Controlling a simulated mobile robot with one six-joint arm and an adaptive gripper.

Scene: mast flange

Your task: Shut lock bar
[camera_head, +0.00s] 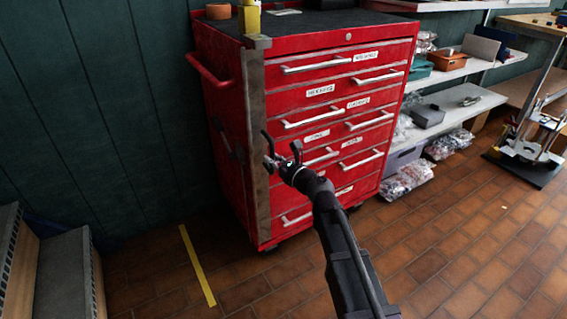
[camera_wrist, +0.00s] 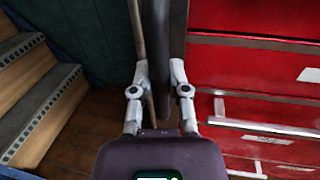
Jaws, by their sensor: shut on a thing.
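The lock bar (camera_head: 254,110) is a long grey-brown upright strip at the left front corner of the red tool cabinet (camera_head: 330,95). It runs nearly the cabinet's full height, beside the left ends of the drawers. My gripper (camera_head: 278,150) is at the bar's edge, about midway up. In the wrist view, the bar (camera_wrist: 172,35) shows as a dark upright strip between the two fingertips of my gripper (camera_wrist: 160,76), which are shut on it. The red drawer fronts lie to its right. The exact contact is partly hidden by the fingers.
A red side handle (camera_head: 210,75) sticks out at the cabinet's left. Drawer handles (camera_head: 317,63) project from the front. Shelves (camera_head: 455,110) stand at right, and steps (camera_head: 65,275) at lower left. The tiled floor in front (camera_head: 440,240) is clear, with a yellow stripe (camera_head: 197,265).

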